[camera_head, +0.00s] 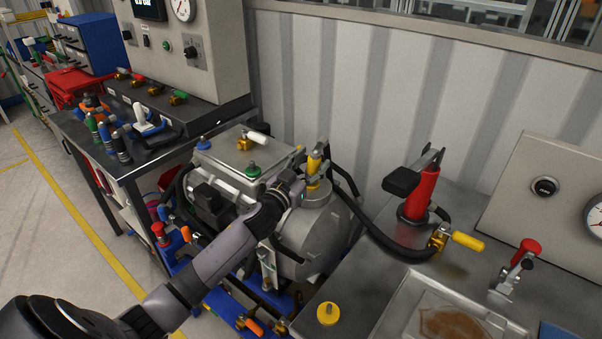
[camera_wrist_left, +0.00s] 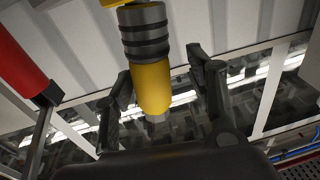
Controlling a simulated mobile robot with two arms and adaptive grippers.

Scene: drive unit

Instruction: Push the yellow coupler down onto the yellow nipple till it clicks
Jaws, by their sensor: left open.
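The yellow coupler (camera_head: 314,164) stands at the top of the grey drive unit (camera_head: 322,232), near the black hose, in the head view. In the left wrist view the coupler (camera_wrist_left: 152,86) has a yellow body, a dark ribbed collar and a small pale metal end. My left gripper (camera_head: 300,186) is close beside it; its open fingers (camera_wrist_left: 160,72) lie on either side of the coupler, with gaps showing. I cannot make out the yellow nipple separately, nor whether the coupler is seated on it. My right gripper is not in view.
A red hand pump (camera_head: 420,193) with a black lever stands on the grey bench to the right. A yellow-handled valve (camera_head: 466,241), a yellow cap (camera_head: 328,313) and a tray (camera_head: 396,318) are on that bench. A control cabinet (camera_head: 205,60) stands at the back left.

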